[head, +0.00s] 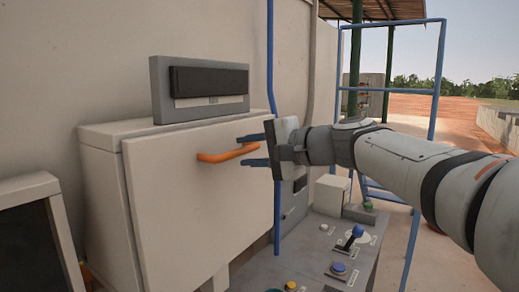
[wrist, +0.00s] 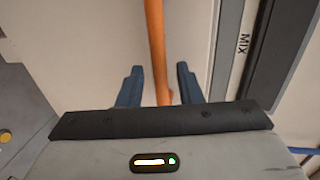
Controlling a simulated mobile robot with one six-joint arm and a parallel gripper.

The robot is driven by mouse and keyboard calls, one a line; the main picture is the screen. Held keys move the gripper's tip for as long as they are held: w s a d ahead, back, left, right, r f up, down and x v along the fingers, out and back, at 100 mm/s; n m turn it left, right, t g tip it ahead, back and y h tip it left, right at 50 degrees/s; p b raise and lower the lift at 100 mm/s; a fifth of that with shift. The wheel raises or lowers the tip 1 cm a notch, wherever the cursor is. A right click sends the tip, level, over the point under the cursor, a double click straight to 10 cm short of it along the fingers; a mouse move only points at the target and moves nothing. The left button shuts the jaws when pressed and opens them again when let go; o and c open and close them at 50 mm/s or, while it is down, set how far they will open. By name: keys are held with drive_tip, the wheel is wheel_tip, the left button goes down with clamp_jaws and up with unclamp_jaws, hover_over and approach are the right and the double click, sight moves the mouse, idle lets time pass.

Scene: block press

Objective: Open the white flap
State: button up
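The white flap (head: 185,205) is the large off-white front panel of a wall box at the left of the head view. It looks closed or nearly closed; I cannot tell exactly. An orange bar handle (head: 228,154) sticks out near its top right. My gripper (head: 247,150) is at the handle's right end, its blue fingers apart, one above and one below the bar. In the wrist view the orange handle (wrist: 156,50) runs between the two open fingertips (wrist: 157,82), with a gap on each side. The grip is not closed on it.
A grey unit with a dark display (head: 205,80) sits above the box. A blue pipe (head: 271,60) runs down the wall beside the handle. A control console (head: 325,255) with a blue lever and buttons stands below. A dark screen (head: 30,235) is at lower left.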

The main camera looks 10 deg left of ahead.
drive_tip(key=shift+x, duration=1.25)
clamp_jaws()
